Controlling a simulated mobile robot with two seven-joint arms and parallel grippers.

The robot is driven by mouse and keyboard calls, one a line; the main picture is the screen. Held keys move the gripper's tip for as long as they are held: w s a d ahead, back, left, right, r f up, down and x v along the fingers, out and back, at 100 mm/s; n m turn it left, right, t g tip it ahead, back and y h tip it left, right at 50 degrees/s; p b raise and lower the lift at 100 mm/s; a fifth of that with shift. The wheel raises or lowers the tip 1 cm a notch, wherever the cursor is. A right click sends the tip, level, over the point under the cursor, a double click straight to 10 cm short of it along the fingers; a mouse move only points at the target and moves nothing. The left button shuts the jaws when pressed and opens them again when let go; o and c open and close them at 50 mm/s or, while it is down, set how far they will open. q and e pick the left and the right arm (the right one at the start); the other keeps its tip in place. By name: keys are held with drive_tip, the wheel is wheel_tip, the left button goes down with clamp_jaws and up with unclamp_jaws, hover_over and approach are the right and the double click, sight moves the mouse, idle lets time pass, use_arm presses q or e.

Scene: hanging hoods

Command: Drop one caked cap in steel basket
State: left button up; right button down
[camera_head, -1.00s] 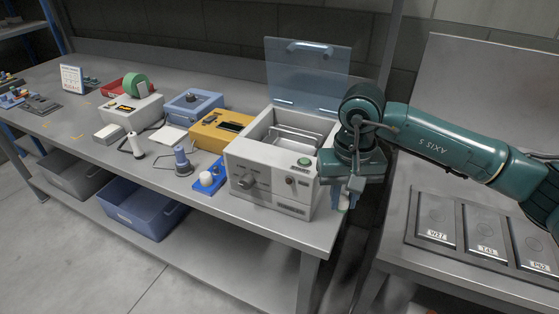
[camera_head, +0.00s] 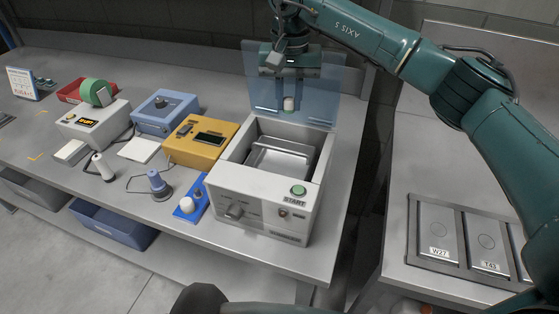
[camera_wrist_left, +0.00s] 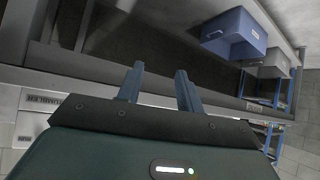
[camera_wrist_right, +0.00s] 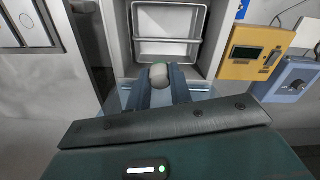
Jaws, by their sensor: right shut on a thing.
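My right gripper (camera_head: 289,88) is shut on a small whitish cap (camera_head: 289,104). It is at the back of the white bath machine (camera_head: 262,215), overlapping the raised clear lid (camera_head: 325,85) in the head view. The cap also shows between the fingers in the right wrist view (camera_wrist_right: 158,75), with a greenish end. The steel basket (camera_head: 282,160) is a wire-rimmed tray inside the machine's open top. In the right wrist view the basket (camera_wrist_right: 168,50) lies just beyond the cap. My left gripper (camera_wrist_left: 159,85) is open and empty, away from the basket.
Left of the machine are a yellow box (camera_head: 200,140), a blue box (camera_head: 165,112), a blue stand with a white knob (camera_head: 190,205) and a soldering-type tool (camera_head: 158,185). Labelled plates (camera_head: 435,230) lie on the right bench.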

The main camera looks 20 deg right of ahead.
drive_tip(key=shift+s+f+b, duration=0.1)
drive_tip(key=shift+f+b, duration=0.35)
drive_tip(key=shift+f, duration=0.3)
wheel_tip(320, 180, down, 4)
drive_tip(key=shift+r+b, duration=0.1)
drive_tip(key=shift+b, duration=1.15)
drive_tip(key=shift+f, duration=0.3)
drive_tip(key=c, duration=1.5)
unclamp_jaws()
use_arm(q)
drive_tip(key=shift+w+d+f+t+h, duration=0.25)
drive_tip(key=shift+w+d+t+h, duration=0.1)
drive_tip(key=shift+d+t, duration=0.2)
use_arm(e)
drive_tip(key=o, duration=0.3)
wheel_tip(320, 180, up, 12)
drive_tip(key=shift+r+b, duration=0.2)
drive_tip(key=shift+b, duration=0.5)
use_arm(q)
drive_tip(key=shift+w+d+m, duration=0.15)
drive_tip(key=shift+d+m, duration=0.1)
drive_tip(key=shift+m, duration=0.05)
use_arm(e)
drive_tip(key=shift+r, duration=0.4)
use_arm(q)
drive_tip(key=shift+f, duration=0.1)
